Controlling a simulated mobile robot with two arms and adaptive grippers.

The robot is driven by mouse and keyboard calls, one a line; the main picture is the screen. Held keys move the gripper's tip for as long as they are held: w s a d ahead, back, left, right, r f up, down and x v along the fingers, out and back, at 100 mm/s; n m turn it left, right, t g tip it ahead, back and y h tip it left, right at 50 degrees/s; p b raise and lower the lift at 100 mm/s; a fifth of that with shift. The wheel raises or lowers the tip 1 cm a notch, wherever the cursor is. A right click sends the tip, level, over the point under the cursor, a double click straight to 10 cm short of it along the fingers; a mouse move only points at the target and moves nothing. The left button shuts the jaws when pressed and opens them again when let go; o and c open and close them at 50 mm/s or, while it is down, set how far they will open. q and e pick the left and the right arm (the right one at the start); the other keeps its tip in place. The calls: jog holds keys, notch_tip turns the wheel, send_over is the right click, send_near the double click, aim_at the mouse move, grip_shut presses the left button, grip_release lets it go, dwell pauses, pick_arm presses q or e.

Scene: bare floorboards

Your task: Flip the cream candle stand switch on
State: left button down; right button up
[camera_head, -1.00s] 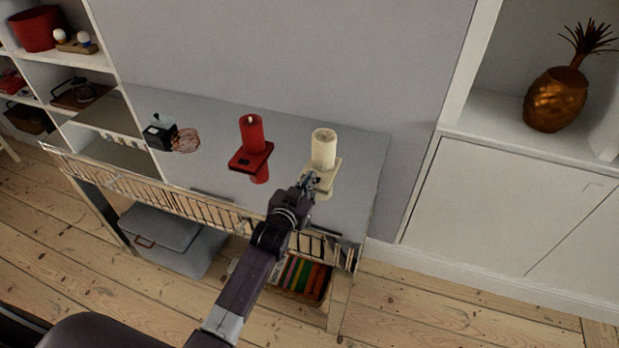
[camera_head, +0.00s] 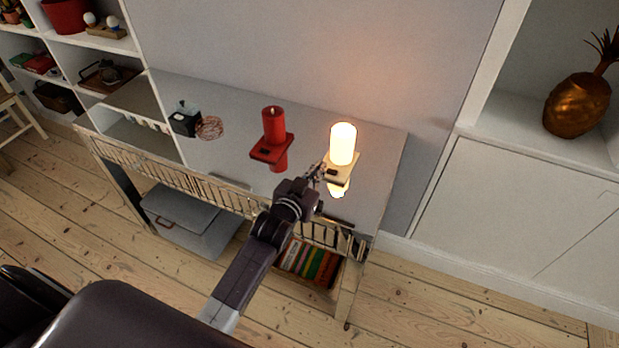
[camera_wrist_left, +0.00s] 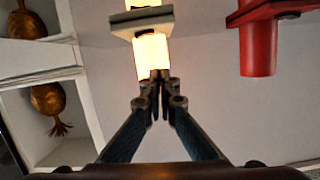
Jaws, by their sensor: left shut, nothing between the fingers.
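The cream candle stand (camera_head: 342,146) stands on the grey console table (camera_head: 225,112) and its candle glows bright. It has a square cream plate with a small dark switch on its front edge. My left gripper (camera_head: 318,172) is shut and empty, just left of and in front of that plate. In the left wrist view the lit candle stand (camera_wrist_left: 152,52) is right beyond the shut fingertips (camera_wrist_left: 160,76); I cannot tell whether they touch it. The switch does not show clearly there. My right gripper is not in view.
A red candle stand (camera_head: 274,128) is left of the cream one, and it also shows in the wrist view (camera_wrist_left: 258,46). A small dark box (camera_head: 185,122) and a round wire item (camera_head: 209,128) are farther left. A railing (camera_head: 165,175) runs along the table's front.

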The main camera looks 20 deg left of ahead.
pick_arm(q)
jog(key=shift+v, duration=2.75)
jog(key=shift+a, duration=0.15)
jog(key=s+f+g, duration=0.3)
jog(key=s+g, duration=0.1)
jog(key=s, duration=0.6)
jog(key=s+d+f+g, duration=0.1)
jog(key=s+f+g, duration=0.25)
jog(key=s, duration=0.65)
jog(key=s+f+g, duration=0.2)
jog(key=s+g, duration=0.2)
jog(key=s, duration=0.6)
notch_tip(320, 180, down, 26)
jog(key=s+g, duration=0.2)
jog(key=s+a+f+m, duration=0.1)
jog(key=s+a+f, duration=0.2)
jog(key=s+f, duration=1.3)
jog(key=shift+s+f+g+y, duration=0.3)
jog(key=shift+s+f+g, duration=0.05)
jog(key=shift+s, duration=0.6)
